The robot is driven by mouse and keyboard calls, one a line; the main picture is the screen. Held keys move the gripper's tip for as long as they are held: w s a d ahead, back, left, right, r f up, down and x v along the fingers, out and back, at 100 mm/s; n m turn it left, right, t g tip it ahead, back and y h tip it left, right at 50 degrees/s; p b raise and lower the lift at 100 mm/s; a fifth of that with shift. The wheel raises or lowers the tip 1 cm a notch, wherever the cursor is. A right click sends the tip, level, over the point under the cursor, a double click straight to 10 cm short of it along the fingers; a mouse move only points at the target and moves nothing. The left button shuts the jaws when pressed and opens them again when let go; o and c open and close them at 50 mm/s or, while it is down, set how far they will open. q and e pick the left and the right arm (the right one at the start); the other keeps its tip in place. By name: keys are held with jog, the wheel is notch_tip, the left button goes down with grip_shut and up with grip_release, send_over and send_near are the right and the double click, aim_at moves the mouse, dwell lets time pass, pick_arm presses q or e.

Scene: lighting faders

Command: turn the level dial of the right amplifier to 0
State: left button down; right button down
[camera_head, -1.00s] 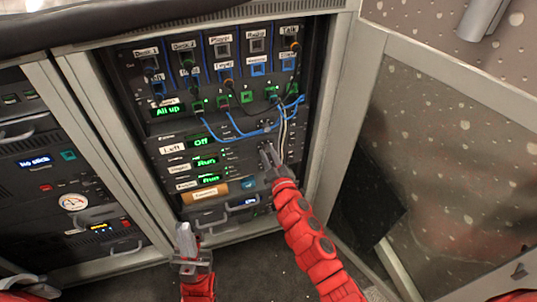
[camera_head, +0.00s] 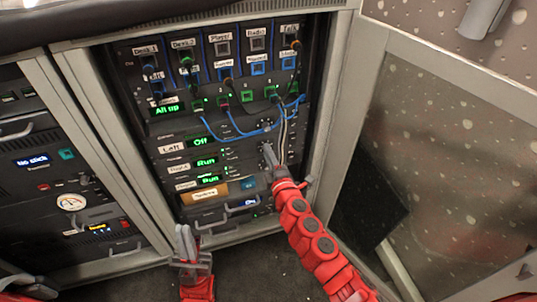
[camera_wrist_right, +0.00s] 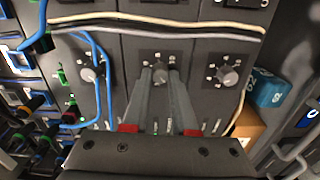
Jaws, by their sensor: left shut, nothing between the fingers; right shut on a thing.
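The amplifiers are stacked in the middle rack. The right amplifier (camera_head: 178,168) has a label "Right" and a green "Run" display. In the right wrist view three dials sit in a row, and the middle level dial (camera_wrist_right: 161,77) is a grey knob ringed by scale marks. My right gripper (camera_head: 267,148) is at the amplifiers' right side, and in the wrist view its fingers (camera_wrist_right: 161,72) are shut on the middle dial from both sides. The dial's setting is too small to read. My left gripper (camera_head: 183,229) is shut and empty, low in front of the rack.
The left amplifier (camera_head: 172,148) above shows "Off". Its neighbour dials (camera_wrist_right: 88,74) and (camera_wrist_right: 229,77) flank the held one closely. Blue cables (camera_head: 238,131) and pale cables (camera_wrist_right: 160,22) hang near the right gripper. An open door (camera_head: 440,130) stands at the right.

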jog(key=shift+n, duration=0.4)
jog(key=c, duration=0.7)
grip_release()
jog(key=p+v, duration=0.1)
jog(key=v, duration=1.6)
jog(key=shift+s, duration=0.2)
